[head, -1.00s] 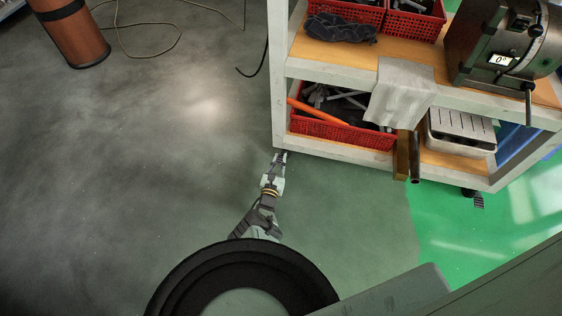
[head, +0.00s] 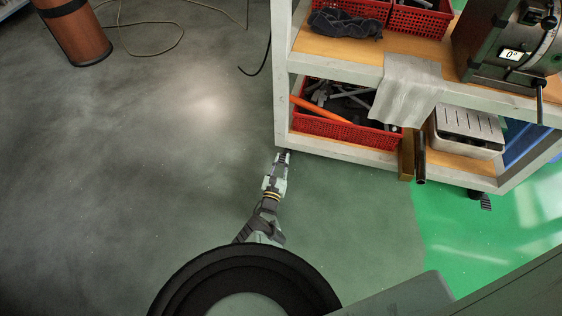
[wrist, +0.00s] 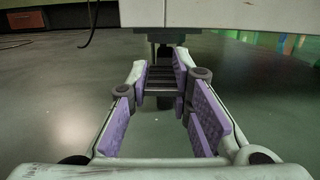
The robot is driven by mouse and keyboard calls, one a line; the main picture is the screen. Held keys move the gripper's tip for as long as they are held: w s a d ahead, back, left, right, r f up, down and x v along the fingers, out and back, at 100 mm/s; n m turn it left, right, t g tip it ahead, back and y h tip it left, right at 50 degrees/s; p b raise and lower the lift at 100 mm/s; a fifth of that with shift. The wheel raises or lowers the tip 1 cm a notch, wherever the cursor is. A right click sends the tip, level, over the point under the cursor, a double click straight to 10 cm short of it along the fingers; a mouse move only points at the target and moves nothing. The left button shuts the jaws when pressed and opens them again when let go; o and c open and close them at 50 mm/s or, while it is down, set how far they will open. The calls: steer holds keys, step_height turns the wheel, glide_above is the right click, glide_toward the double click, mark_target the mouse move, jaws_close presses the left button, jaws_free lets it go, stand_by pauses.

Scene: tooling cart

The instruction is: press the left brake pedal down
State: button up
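The left brake pedal (wrist: 160,78) shows in the wrist view as a dark ribbed plate on the caster under the cart's near edge. It lies straight ahead, in line with the gap between my fingertips. My gripper (head: 282,157) is low over the floor by the cart's near left corner in the head view. In the wrist view my gripper (wrist: 163,75) has its purple-padded fingers apart, with nothing held. The fingertips overlap the pedal's sides in the picture; I cannot tell whether they touch it. In the head view the left caster is mostly hidden under the corner.
The cart (head: 340,151) holds red baskets, a grey cloth (head: 407,90) and a machine (head: 505,45). A brown bar (head: 406,156) and dark tube (head: 420,160) overhang its lower shelf. Another caster pedal (head: 485,202) shows at right.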

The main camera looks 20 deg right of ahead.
steer(key=o, duration=0.7)
steer(key=shift+s+d+f+h, duration=0.15)
steer(key=shift+s+d+h, duration=0.15)
steer(key=shift+s+d, duration=0.25)
steer(key=shift+c, duration=0.2)
steer(key=shift+o, duration=0.7)
steer(key=shift+w, duration=0.15)
steer(key=shift+o, duration=0.2)
steer(key=shift+w, duration=0.1)
steer(key=shift+a, duration=0.2)
steer(key=shift+w, duration=0.1)
